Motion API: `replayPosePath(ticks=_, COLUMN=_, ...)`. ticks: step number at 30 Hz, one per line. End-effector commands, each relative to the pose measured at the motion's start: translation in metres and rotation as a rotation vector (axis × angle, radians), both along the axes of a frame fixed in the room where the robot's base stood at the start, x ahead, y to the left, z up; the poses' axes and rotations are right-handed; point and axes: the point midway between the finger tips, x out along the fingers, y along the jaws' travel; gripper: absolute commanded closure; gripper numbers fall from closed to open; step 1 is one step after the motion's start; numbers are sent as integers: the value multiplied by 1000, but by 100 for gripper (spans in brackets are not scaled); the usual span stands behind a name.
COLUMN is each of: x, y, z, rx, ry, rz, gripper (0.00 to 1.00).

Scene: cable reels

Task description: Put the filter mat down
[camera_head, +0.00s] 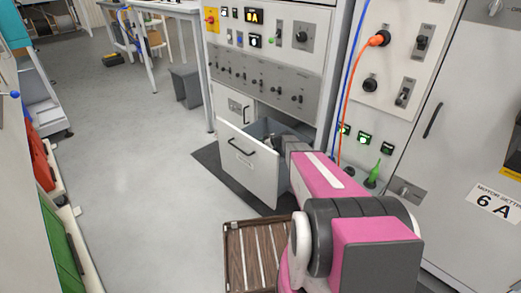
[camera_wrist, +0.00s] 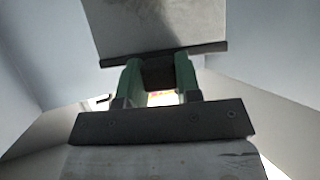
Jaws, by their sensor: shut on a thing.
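My gripper (camera_wrist: 158,72) shows green fingers in the wrist view, shut on a dark block at the edge of a flat grey panel. This panel looks like the filter mat (camera_wrist: 155,22); a dark strip runs along its near edge. In the head view my pink arm reaches to the open drawer (camera_head: 249,166) of the grey cabinet, and its end is at the drawer's right side. The gripper's fingers and the mat cannot be made out clearly there. Pale blue-grey walls stand on both sides of the mat in the wrist view.
The control cabinet (camera_head: 264,80) with switches stands behind the drawer. An orange cable (camera_head: 352,98) and a blue cable hang at its right. A brown slatted crate (camera_head: 245,250) stands on the floor near my arm. A grey bin (camera_head: 186,86) is by the table. The floor at left centre is clear.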

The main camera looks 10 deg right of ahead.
Motion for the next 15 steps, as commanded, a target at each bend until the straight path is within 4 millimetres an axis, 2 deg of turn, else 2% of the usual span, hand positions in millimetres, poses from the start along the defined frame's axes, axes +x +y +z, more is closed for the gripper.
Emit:
replayPosePath(ticks=6, x=1, y=0, z=-28, rx=1, ry=2, rz=-1, gripper=92)
replayPosePath(ticks=15, x=0, y=0, z=-29, rx=0, ry=0, rz=-1, gripper=92)
